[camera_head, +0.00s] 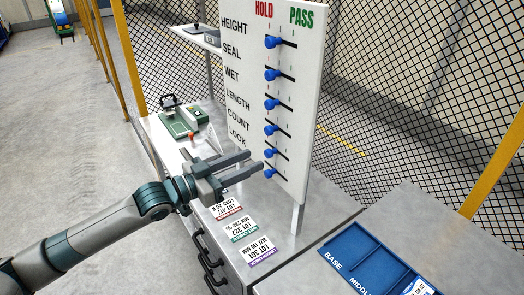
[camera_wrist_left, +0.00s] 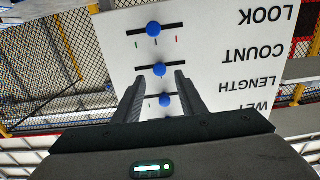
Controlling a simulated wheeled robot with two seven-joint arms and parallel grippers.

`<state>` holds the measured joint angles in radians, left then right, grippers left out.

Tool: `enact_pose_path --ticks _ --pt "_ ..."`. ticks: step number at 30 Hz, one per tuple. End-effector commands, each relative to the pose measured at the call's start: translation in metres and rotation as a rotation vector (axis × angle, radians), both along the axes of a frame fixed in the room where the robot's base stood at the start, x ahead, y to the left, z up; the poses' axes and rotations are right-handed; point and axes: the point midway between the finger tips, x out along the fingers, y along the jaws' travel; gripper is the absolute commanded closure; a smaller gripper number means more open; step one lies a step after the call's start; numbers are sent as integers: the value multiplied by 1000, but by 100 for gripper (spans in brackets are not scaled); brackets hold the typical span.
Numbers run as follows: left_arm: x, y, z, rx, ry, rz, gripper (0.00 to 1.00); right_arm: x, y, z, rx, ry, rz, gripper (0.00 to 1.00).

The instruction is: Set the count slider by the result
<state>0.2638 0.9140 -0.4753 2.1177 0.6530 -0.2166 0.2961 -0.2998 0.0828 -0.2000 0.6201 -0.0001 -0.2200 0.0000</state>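A white upright board (camera_head: 308,60) carries a column of blue knobs on black slots, labelled HEIGHT, SEAL, WET, LENGTH, COUNT and LOOK, under HOLD on the left and PASS on the right. The count slider knob (camera_head: 270,152) is the fifth down and sits toward the HOLD side. My left gripper (camera_head: 256,160) is open and empty, its fingertips close to the lower knobs. In the left wrist view the board is upside down, and the count knob (camera_wrist_left: 160,70) appears between the two fingers (camera_wrist_left: 159,78). Contact cannot be told. My right gripper is out of view.
A metal cabinet top (camera_head: 285,225) below the board holds several lot labels (camera_head: 244,232) and a green device (camera_head: 180,125). A blue tray (camera_head: 365,262) marked BASE and MIDDLE lies at the lower right. Mesh fencing (camera_head: 400,90) stands behind.

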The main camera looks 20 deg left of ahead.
Motion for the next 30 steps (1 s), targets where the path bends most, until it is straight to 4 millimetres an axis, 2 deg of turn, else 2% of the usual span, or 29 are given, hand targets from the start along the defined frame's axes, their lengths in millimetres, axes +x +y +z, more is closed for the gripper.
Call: enact_pose_path --ticks 3,9,23,27,28,30 --pt "17 -13 4 -2 -1 1 62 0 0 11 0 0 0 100" --pt "35 -26 2 -1 0 1 62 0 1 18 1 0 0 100" --pt "41 -32 0 1 -1 0 62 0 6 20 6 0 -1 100" --pt "41 -32 0 1 -1 0 96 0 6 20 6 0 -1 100" --pt "41 -31 0 1 -1 0 100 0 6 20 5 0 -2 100" --pt "41 -31 0 1 -1 0 100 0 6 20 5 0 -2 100"
